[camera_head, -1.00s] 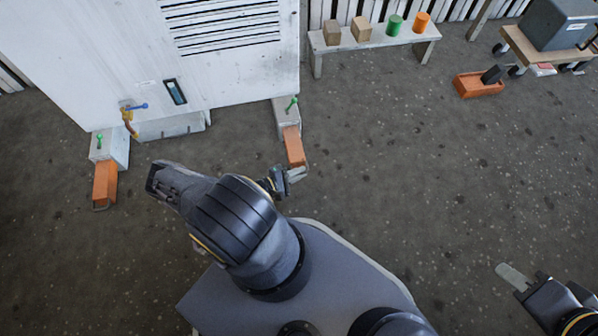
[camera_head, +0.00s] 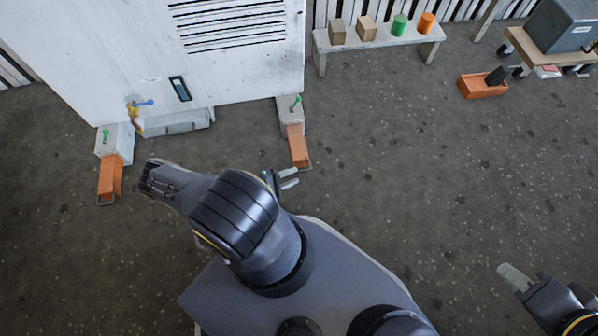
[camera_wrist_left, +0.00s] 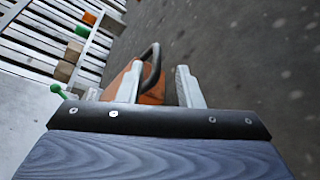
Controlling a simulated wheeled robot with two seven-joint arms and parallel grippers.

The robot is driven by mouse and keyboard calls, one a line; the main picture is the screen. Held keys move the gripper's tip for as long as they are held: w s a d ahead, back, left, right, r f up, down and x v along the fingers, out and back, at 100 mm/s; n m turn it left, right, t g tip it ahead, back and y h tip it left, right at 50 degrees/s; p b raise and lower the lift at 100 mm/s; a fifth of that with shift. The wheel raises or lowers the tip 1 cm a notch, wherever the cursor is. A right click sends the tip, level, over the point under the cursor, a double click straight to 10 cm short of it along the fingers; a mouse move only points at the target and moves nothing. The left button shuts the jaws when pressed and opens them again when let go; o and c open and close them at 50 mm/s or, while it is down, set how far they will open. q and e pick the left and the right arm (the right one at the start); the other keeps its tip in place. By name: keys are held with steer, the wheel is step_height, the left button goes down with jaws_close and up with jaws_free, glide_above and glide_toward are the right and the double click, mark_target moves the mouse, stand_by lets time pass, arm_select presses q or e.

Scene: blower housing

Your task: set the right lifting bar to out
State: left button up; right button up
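The right lifting bar (camera_head: 298,147) is an orange bar sticking out of a grey block (camera_head: 290,108) with a green pin (camera_head: 296,101) on top. A thin dark loop handle (camera_head: 304,167) is at its near end. My left gripper (camera_head: 289,179) is just short of that end, its two pale fingers apart. In the left wrist view the loop handle (camera_wrist_left: 152,65) shows between the open fingers (camera_wrist_left: 158,86), and the orange bar lies behind it. Contact cannot be told. My right gripper (camera_head: 515,275) is far right over bare floor; its opening is unclear.
The white housing (camera_head: 225,75) stands behind. A left orange bar (camera_head: 109,178) sticks out of its own block. A bench (camera_head: 380,42) with blocks and cylinders, an orange tray (camera_head: 482,88) and a cart (camera_head: 545,50) stand at the back right. The floor between is clear.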

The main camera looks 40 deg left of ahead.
arm_select(q)
steer(key=shift+v, duration=1.65)
